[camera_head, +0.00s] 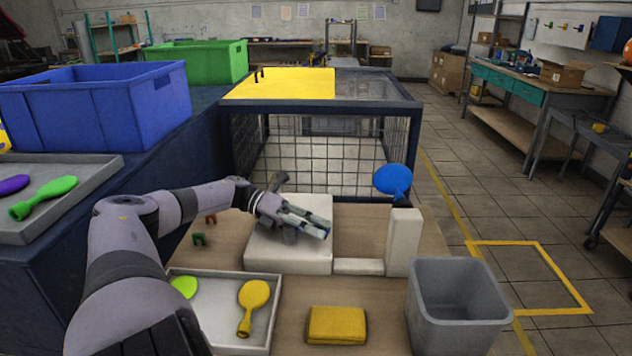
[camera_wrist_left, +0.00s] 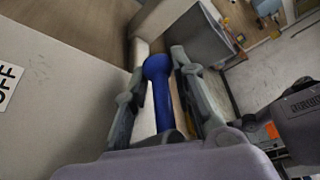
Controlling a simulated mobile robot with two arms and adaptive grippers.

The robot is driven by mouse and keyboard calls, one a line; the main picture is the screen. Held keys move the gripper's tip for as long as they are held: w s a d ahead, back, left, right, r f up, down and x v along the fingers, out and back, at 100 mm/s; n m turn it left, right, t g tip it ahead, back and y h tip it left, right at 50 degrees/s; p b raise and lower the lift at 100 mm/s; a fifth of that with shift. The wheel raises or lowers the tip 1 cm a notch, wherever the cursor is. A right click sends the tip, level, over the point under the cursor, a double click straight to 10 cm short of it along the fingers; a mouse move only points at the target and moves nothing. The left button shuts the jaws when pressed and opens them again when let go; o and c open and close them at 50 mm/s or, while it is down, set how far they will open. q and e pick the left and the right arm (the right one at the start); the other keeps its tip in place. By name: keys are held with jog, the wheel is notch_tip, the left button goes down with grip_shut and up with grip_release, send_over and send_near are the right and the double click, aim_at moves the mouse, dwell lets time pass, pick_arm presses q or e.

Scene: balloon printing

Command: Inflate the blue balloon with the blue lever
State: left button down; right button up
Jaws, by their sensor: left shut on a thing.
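A round blue balloon (camera_head: 393,180) sits on top of the upright white post at the right of the white machine (camera_head: 290,258). My left gripper (camera_head: 326,230) is over the top of the machine. In the left wrist view, my left gripper (camera_wrist_left: 158,95) is shut on the blue lever (camera_wrist_left: 161,92), whose rounded end shows between the fingers. The fingers hide part of the lever in the head view. My right gripper does not show.
A grey bin (camera_head: 458,262) stands at the table's right front. A grey tray (camera_head: 275,330) holds a yellow and a green balloon. A yellow sponge-like block (camera_head: 337,325) lies in front. A wire cage (camera_head: 412,104) stands behind. Blue and green crates are at left.

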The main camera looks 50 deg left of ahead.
pick_arm(q)
jog(key=shift+d+f, duration=0.1)
jog(key=c, duration=1.6)
grip_release()
jog(key=shift+s, duration=0.15)
jog(key=shift+a+r, duration=0.2)
jog(key=shift+a, duration=0.15)
jog(key=v, duration=0.8)
jog(key=shift+v, duration=1.6)
jog(key=shift+s, duration=0.15)
